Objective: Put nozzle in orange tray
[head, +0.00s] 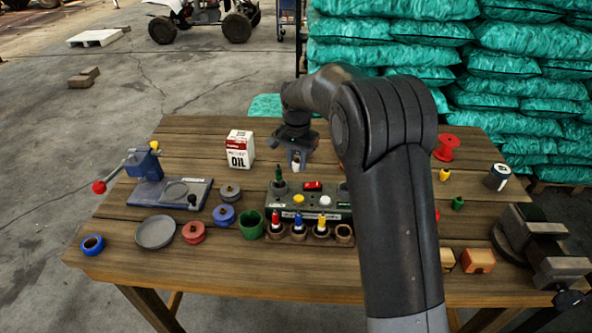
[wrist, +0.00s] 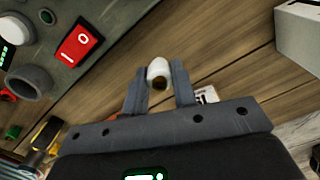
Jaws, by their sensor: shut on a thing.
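My gripper (head: 296,157) is above the back middle of the table, pointing down, shut on a small white nozzle (head: 296,166). In the wrist view the nozzle (wrist: 157,70) sits between the two fingertips (wrist: 159,88), a rounded white piece with a dark brownish end. I cannot make out an orange tray in either view; my arm hides part of the table's right middle. A sliver of orange-red shows behind the gripper in the wrist view, too small to tell what it is.
A control box (head: 311,204) with buttons and a red switch stands just in front of the gripper. A white oil carton (head: 240,149) is to its left. Lidded pots, a grey dish (head: 155,232) and a lever press (head: 167,190) fill the left; a vise (head: 541,247) stands far right.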

